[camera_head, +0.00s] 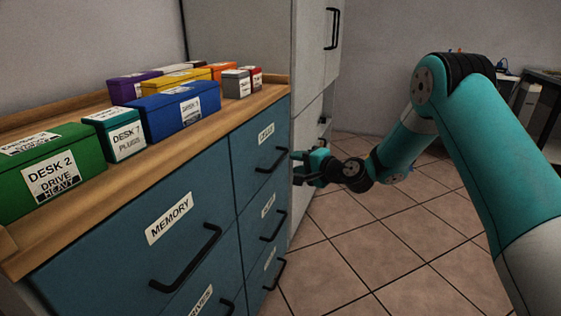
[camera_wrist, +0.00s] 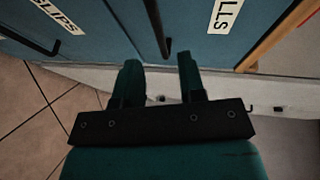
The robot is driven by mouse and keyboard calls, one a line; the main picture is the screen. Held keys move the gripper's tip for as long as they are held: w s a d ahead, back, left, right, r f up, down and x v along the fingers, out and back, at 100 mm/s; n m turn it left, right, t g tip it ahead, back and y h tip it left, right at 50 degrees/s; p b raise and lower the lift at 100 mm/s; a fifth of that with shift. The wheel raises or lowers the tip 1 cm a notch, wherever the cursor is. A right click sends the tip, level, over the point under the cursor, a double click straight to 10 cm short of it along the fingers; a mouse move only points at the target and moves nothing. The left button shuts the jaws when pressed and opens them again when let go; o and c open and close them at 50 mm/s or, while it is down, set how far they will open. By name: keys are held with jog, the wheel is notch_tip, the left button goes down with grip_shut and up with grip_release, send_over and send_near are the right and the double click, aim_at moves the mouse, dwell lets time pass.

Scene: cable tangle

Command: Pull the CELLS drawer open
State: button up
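The CELLS drawer (camera_head: 250,165) is the top right drawer of the blue cabinet and looks shut. Its label is partly readable, and the wrist view shows the letters "LLS" (camera_wrist: 225,15). Its black bar handle (camera_head: 270,161) also shows in the wrist view (camera_wrist: 157,25). My gripper (camera_head: 297,168) is just right of the handle in the head view. In the wrist view its two fingers (camera_wrist: 159,62) are apart with nothing gripped. The handle's near end lines up with the gap between the fingertips; whether it sits between them is unclear.
The MEMORY drawer (camera_head: 150,235) is to the left, and other drawers with bar handles (camera_head: 274,228) are below. Labelled boxes (camera_head: 180,110) stand on the wooden top. A pale tall cabinet (camera_head: 310,110) stands behind. The tiled floor (camera_head: 390,235) on the right is clear.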

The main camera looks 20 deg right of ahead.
aim_at(280, 157)
jog(key=x, duration=0.7)
jog(key=shift+w+a+f+b, duration=0.1)
jog(key=shift+w+a+b, duration=0.05)
jog(key=shift+w+b, duration=0.2)
jog(key=shift+s, duration=0.1)
grip_shut()
